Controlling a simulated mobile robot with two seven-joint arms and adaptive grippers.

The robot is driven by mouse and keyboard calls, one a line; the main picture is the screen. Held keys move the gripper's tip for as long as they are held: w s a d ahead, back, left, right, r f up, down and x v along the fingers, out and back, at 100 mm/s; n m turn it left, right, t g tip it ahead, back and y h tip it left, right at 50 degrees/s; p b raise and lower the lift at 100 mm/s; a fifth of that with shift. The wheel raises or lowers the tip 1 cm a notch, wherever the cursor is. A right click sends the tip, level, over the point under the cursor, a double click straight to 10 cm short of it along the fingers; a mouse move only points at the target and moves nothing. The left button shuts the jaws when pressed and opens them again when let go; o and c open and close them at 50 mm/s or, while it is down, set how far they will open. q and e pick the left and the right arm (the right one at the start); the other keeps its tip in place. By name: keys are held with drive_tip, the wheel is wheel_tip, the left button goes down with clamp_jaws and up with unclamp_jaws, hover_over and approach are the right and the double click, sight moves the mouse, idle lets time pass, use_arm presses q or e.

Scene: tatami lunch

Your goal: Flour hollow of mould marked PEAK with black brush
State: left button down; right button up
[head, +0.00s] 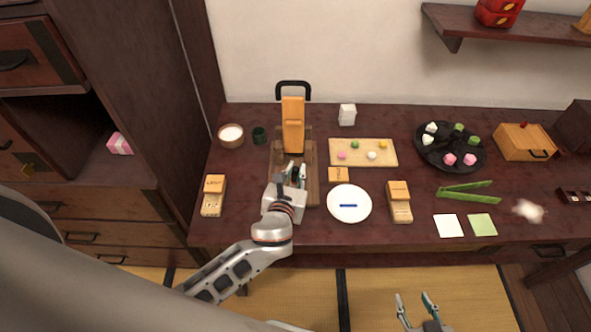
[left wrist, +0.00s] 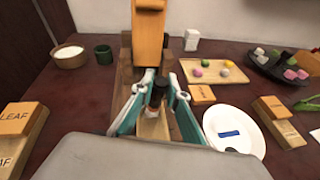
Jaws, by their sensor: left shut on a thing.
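My left gripper (head: 289,176) is over the dark wooden stand (head: 312,188). A pale wooden block (left wrist: 153,128) shows below and behind the fingers in the left wrist view. A mould marked LEAF (head: 213,195) lies at the left. Another two-part mould (head: 399,202) lies right of the plate; its marking is too small to read. No PEAK marking is legible. A bowl of white powder (head: 231,134) stands at the back left. My right gripper (head: 418,306) is open and empty.
A tall orange wooden piece (head: 293,124) stands at the back of the stand. A dark green cup (head: 259,135), a small lettered block (head: 338,174), a white plate (head: 349,216) with a blue strip, a sweets board (head: 381,163) and a black dish (head: 425,155) are nearby.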

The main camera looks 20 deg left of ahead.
use_arm(q)
drive_tip(key=shift+s+a, duration=0.1)
drive_tip(key=shift+a, duration=0.25)
drive_tip(key=shift+w+d, duration=0.15)
drive_tip(key=shift+w, duration=0.1)
drive_tip(key=shift+s+d, duration=0.1)
drive_tip(key=shift+s, duration=0.3)
drive_tip(key=shift+w+d, duration=0.15)
drive_tip(key=shift+w, duration=0.1)
idle(0.3)
drive_tip(key=shift+s+a, duration=0.1)
drive_tip(key=shift+a, duration=0.3)
drive_tip(key=shift+w+d, duration=0.15)
drive_tip(key=shift+w, duration=0.05)
drive_tip(key=shift+s+d, duration=0.1)
drive_tip(key=shift+s, duration=0.25)
idle(0.4)
drive_tip(key=shift+w, duration=0.2)
idle(0.3)
